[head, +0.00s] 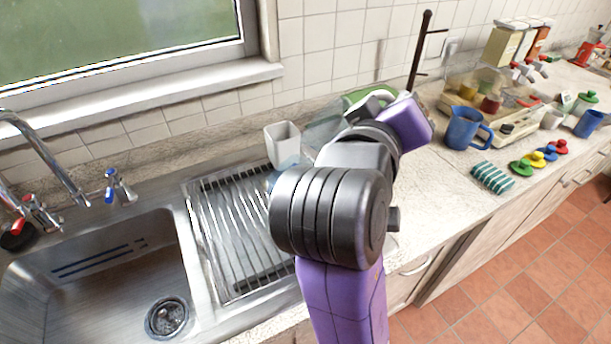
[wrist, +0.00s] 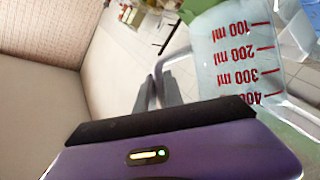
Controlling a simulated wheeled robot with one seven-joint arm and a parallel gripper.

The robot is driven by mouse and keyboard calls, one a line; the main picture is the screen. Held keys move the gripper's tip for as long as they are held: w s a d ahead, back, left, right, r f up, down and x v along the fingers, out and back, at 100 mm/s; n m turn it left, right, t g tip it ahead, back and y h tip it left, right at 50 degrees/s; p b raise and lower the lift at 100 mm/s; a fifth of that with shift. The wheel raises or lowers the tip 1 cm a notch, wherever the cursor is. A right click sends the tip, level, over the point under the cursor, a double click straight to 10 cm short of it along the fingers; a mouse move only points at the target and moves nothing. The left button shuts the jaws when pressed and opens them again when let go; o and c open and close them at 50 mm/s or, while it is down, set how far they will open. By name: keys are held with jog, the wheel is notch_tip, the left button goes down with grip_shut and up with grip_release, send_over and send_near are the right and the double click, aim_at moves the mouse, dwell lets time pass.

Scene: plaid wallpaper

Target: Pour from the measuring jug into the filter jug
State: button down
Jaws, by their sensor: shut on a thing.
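The measuring jug (wrist: 237,60) is clear with red millilitre marks, which read upside down in the wrist view. My gripper (wrist: 158,92) is shut on its handle, at the left of the jug's body. In the head view my arm hides the fingertips and most of the jug. A clear, bluish vessel (head: 324,124) shows just left of my wrist, beside a green part (head: 356,97); I cannot tell which jug each belongs to. In the wrist view another clear, greenish vessel (wrist: 298,28) shows behind the measuring jug, possibly the filter jug. Any liquid is unclear.
A white cup (head: 283,146) stands behind the drying rack (head: 212,215), right of the sink (head: 95,285). A dark stand (head: 415,60) rises beyond my gripper. A blue mug (head: 463,128), striped cloth (head: 491,177) and coloured lids (head: 533,160) occupy the right counter.

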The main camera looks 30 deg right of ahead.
jog(key=shift+s+d+f+m+y, duration=0.2)
jog(key=shift+s+d+m, duration=0.1)
jog(key=shift+d+m, duration=0.15)
jog(key=shift+s+d+f+m+y, duration=0.25)
jog(key=shift+d+m, duration=0.1)
jog(key=shift+d, duration=0.15)
jog(key=s+d+f+m+y+p, duration=0.2)
jog(key=d+f+m+y+p, duration=0.1)
jog(key=p, duration=0.6)
jog(key=shift+s+d+f+m+p, duration=0.35)
jog(key=shift+d+f+m, duration=0.6)
jog(key=shift+f, duration=0.9)
